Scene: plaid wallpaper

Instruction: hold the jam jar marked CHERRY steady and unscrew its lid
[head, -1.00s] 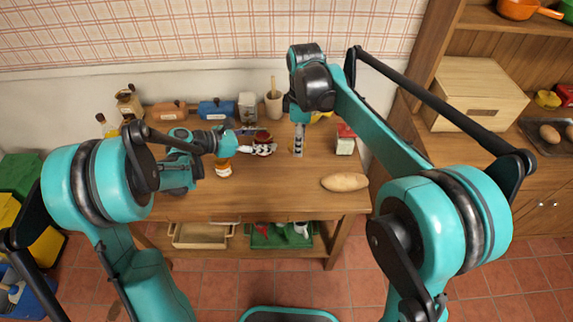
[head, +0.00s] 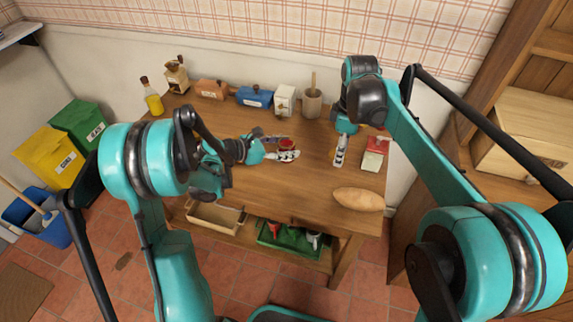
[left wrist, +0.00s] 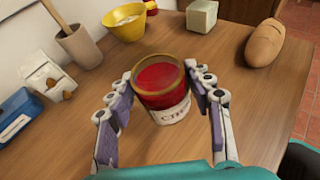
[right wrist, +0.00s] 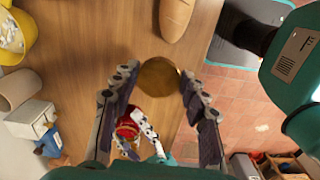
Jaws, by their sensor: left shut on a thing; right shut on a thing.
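The jam jar (left wrist: 162,92) is red, with a white label whose first letters look like "C"; the rest is turned away. It stands upright between the fingers of my left gripper (left wrist: 163,90), shut on it. Its gold-rimmed mouth is open, showing red jam. The lid is apart from the jar (right wrist: 127,128). In the head view my right gripper (head: 339,160) is right of the jar.
Bread (head: 358,199) lies at the table's right front. A pale box (head: 372,158) stands just right of my right gripper. A pot with a utensil (head: 312,102), canisters (head: 254,97) and a yellow bowl (left wrist: 122,22) are toward the back. The front middle is clear.

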